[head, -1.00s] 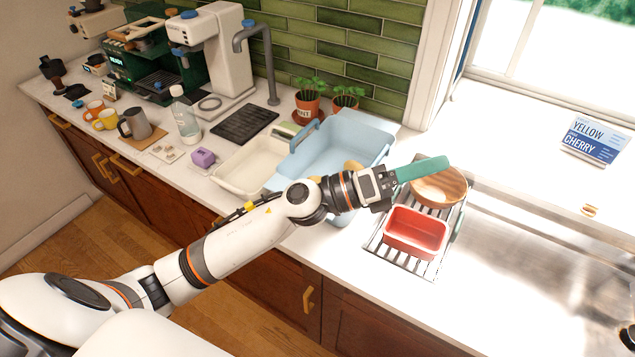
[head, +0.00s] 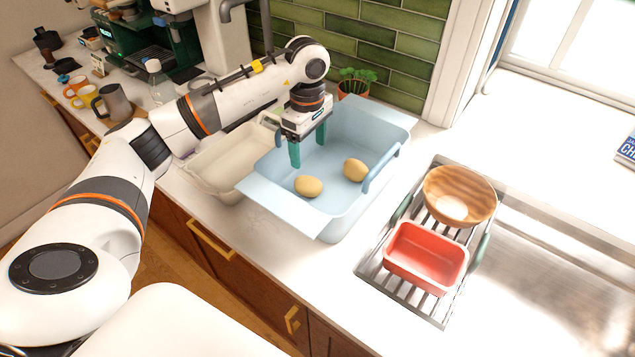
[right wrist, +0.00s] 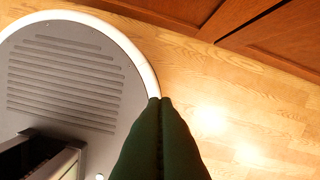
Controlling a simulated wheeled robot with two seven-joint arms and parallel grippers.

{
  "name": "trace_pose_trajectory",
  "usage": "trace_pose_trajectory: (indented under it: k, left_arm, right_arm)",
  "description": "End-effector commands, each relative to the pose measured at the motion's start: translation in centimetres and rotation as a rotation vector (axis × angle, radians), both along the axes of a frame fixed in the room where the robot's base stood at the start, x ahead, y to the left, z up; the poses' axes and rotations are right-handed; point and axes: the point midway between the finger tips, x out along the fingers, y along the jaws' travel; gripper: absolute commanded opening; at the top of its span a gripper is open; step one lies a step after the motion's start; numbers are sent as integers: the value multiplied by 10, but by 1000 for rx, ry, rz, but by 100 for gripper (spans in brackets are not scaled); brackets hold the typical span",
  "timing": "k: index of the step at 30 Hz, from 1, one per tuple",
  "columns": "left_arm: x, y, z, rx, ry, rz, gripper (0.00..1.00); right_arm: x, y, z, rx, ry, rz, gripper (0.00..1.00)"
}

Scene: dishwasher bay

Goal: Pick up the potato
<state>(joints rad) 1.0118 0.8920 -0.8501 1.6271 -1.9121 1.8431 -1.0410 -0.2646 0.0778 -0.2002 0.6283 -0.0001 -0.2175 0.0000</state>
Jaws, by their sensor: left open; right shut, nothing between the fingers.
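Two potatoes lie apart in the light blue basin (head: 345,208). One potato (head: 308,186) is near the basin's front left, the other potato (head: 355,170) is further right, beside the basin's blue handle. My left gripper (head: 308,150) points down over the left back part of the basin, open, with teal fingers apart and nothing between them. It is behind the potatoes in the picture, and touches neither as far as I can tell. My right gripper (right wrist: 165,105) shows in the right wrist view, its dark green fingers shut together and empty above the floor.
A cream tray (head: 207,178) stands left of the basin. A drying rack (head: 437,312) to the right holds a red container (head: 425,262) and a wooden bowl (head: 460,195). The steel sink (head: 560,265) lies beyond. Wooden cabinets (right wrist: 270,40) show in the right wrist view.

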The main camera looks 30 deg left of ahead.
Motion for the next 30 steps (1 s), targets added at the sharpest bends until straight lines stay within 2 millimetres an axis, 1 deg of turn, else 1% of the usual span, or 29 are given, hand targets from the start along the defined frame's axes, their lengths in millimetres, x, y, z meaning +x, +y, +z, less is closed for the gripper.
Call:
trace_pose_trajectory:
  k: [1,2,6,9,11,13,16,18,20,21,24,27,30]
  left_arm:
    - [-2,0,-6,1,7,0,75]
    - [-2,0,-11,-1,7,0,75]
    - [-2,-1,-36,-2,7,1,75]
    - [-1,-1,-49,-4,5,0,75]
    - [-1,-1,-55,-3,4,0,75]
    - [-1,-1,-58,-4,3,0,75]
    - [-1,-1,-66,-5,6,1,75]
    - [0,-2,-76,-5,7,0,75]
    - [1,-1,-85,-5,7,1,75]
    - [1,-1,-93,-6,6,2,75]
    - [1,-1,-105,-5,3,0,75]
    - [1,-1,-110,-4,3,0,75]
    - [2,-1,-111,-4,1,0,75]
  right_arm:
    - [-7,0,6,0,9,0,0]
    - [-12,0,8,0,16,0,0]
    - [-44,-1,16,-3,62,0,0]
    - [-57,-2,19,-5,83,0,0]
    - [-58,-2,20,-5,83,0,0]
    - [-53,-2,21,-5,76,0,0]
    - [-35,-2,29,-3,53,0,0]
    - [-24,-1,38,-1,34,0,0]
    - [-19,0,45,0,25,0,0]
    - [-19,0,45,0,24,0,0]
    - [-21,-1,47,-1,28,0,0]
    - [-27,-1,47,-2,36,0,0]
    - [-33,-2,46,-4,45,0,0]
